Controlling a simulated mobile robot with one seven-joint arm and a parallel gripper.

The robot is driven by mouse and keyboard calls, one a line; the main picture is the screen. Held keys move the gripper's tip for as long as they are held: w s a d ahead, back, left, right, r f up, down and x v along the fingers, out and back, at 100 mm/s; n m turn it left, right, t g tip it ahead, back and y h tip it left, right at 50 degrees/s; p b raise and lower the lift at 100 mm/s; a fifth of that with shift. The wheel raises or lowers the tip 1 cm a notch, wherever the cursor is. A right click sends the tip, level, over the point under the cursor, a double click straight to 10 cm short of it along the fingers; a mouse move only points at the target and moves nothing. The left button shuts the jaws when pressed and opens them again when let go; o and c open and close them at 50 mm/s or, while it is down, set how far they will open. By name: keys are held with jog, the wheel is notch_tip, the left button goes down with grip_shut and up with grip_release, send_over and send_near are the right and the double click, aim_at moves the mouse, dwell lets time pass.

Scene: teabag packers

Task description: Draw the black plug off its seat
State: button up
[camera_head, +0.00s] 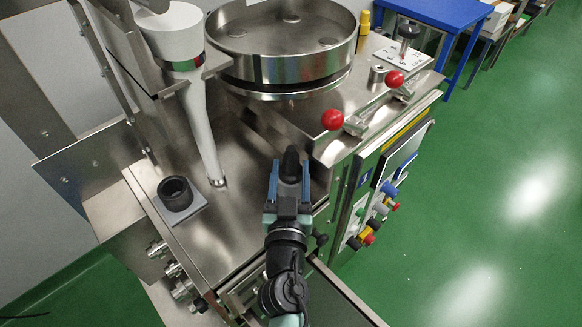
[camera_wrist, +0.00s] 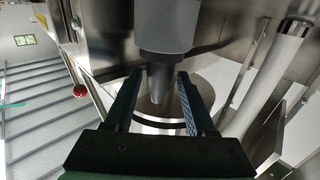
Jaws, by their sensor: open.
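A black plug (camera_head: 291,164) with a rounded end stands between the fingers of my gripper (camera_head: 289,182), near the front edge of the steel machine top. In the wrist view the dark grey plug (camera_wrist: 160,82) tapers between the two fingers of my gripper (camera_wrist: 159,88), below a wider grey cylinder (camera_wrist: 167,24). Gaps show on both sides, so the fingers are open around it and not closed on it. Its seat is not clearly seen. A separate black round socket (camera_head: 175,189) sits on a grey square plate at the left.
A white funnel tube (camera_head: 203,130) stands left of my gripper. A round steel pan (camera_head: 283,45) is behind. Red ball knobs (camera_head: 333,120) and a button panel (camera_head: 372,215) lie to the right. Bare steel top lies between the socket and my gripper.

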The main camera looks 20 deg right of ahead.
aim_at(290, 166)
jog(key=shift+w+d, duration=0.25)
jog(key=shift+w, duration=0.2)
grip_shut()
jog(key=shift+r, duration=0.1)
notch_tip(290, 166, up, 18)
jog(key=p, duration=0.7)
